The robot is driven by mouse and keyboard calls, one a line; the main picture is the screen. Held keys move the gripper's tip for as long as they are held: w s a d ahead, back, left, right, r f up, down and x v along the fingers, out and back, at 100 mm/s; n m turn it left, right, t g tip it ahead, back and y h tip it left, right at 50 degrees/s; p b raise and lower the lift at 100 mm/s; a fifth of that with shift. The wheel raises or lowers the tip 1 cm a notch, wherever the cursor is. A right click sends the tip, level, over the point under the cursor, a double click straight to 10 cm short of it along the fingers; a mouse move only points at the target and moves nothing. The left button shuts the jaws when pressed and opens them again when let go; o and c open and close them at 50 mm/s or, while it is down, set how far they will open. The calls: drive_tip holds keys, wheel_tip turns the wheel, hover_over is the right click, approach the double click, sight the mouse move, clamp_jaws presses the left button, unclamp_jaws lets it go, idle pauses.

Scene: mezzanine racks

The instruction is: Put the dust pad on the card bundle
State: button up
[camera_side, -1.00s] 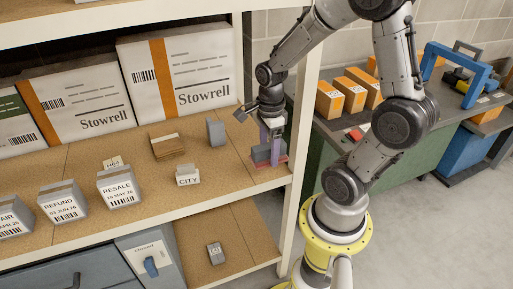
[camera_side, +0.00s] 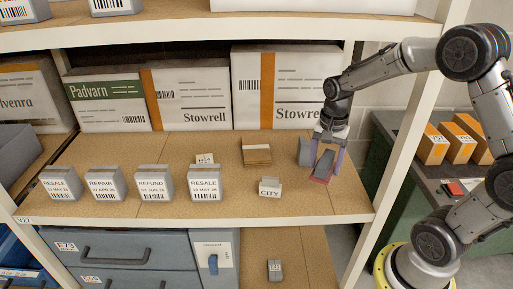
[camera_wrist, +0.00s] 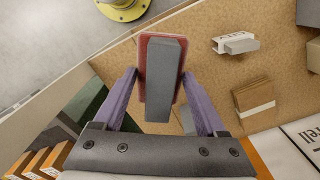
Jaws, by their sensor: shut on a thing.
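The dust pad, a red pad (camera_wrist: 143,75) with a long grey block on top, also shows in the side view (camera_side: 320,177). My gripper (camera_wrist: 160,73) is shut on it, with a purple finger on each side. In the side view my gripper (camera_side: 324,155) is over the right part of the shelf, right of the card bundle. The card bundle, a brown stack with a pale band (camera_side: 257,157), lies flat on the shelf; it also shows at the right in the wrist view (camera_wrist: 256,112). Nothing rests on it. The gap under the pad is hard to judge.
A grey upright block (camera_side: 304,151) stands between the bundle and my gripper. A CITY label block (camera_side: 270,188) stands in front. Several dated label blocks (camera_side: 205,184) stand to the left. Large Stowrell cartons (camera_side: 285,85) fill the back. A white post (camera_side: 405,130) bounds the right end.

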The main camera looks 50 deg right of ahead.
drive_tip(key=w+a+f+n, duration=0.1)
drive_tip(key=w+n, duration=0.3)
drive_tip(key=n, duration=0.1)
drive_tip(key=w+a+f+n, duration=0.1)
drive_tip(key=w+n, duration=0.2)
drive_tip(key=n, duration=0.2)
drive_tip(key=w+a+f+n, duration=0.1)
drive_tip(key=w+a+n, duration=0.1)
drive_tip(key=w+n, duration=0.2)
drive_tip(key=shift+w+f+n, duration=0.15)
drive_tip(key=shift+w+n, duration=0.2)
drive_tip(key=shift+n, duration=0.35)
drive_tip(key=w, duration=0.2)
drive_tip(key=m, duration=0.9)
hover_over(264, 156)
drive_tip(key=shift+s+f, duration=0.1)
drive_tip(key=shift+f, duration=3.05)
drive_tip(key=shift+f, duration=0.1)
drive_tip(key=o, duration=1.3)
wheel_tip(264, 156, up, 12)
drive_tip(key=shift+r, duration=0.15)
